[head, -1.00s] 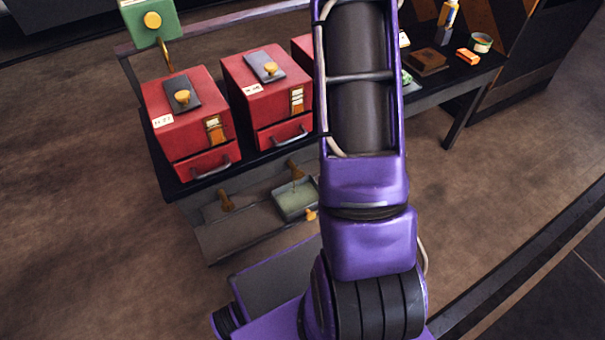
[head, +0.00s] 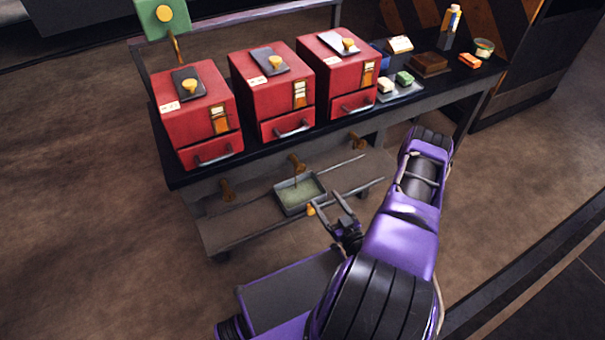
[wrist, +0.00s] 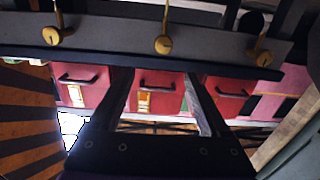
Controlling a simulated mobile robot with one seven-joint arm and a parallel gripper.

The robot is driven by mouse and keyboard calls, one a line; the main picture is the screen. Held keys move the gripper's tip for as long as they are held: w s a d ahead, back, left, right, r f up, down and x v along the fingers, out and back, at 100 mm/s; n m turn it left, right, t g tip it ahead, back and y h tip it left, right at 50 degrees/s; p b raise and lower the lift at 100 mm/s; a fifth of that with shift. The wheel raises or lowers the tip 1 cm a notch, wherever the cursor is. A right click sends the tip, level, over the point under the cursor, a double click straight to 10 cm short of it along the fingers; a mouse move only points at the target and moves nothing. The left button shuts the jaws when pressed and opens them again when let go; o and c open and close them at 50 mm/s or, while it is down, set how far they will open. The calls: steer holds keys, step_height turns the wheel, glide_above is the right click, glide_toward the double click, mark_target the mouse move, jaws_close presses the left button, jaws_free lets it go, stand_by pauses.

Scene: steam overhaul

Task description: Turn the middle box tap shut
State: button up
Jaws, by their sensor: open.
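Three red boxes stand in a row on the bench, the middle one (head: 272,90) between the other two. Below the bench edge hang three brass taps; the middle tap (head: 296,162) is above a shallow tray (head: 299,194). In the wrist view, the middle tap (wrist: 163,42) is at top centre, with its round brass end facing me. My gripper (head: 329,203) is open and empty, below and right of the middle tap, apart from it. In the wrist view, its two fingers (wrist: 160,78) spread across the middle box's drawer front.
The left tap (head: 227,190) and right tap (head: 357,141) flank the middle one. Sponges, a brown block (head: 430,64) and a bottle (head: 450,22) stand at the bench's right.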

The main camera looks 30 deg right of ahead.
mark_target(301, 170)
steer(key=w, duration=0.5)
steer(key=w+a+b, duration=0.1)
steer(key=w, duration=1)
steer(key=shift+w+a+f+b, duration=0.15)
steer(key=shift+w+f+b, duration=0.1)
steer(key=shift+w+b, duration=0.15)
jaws_close()
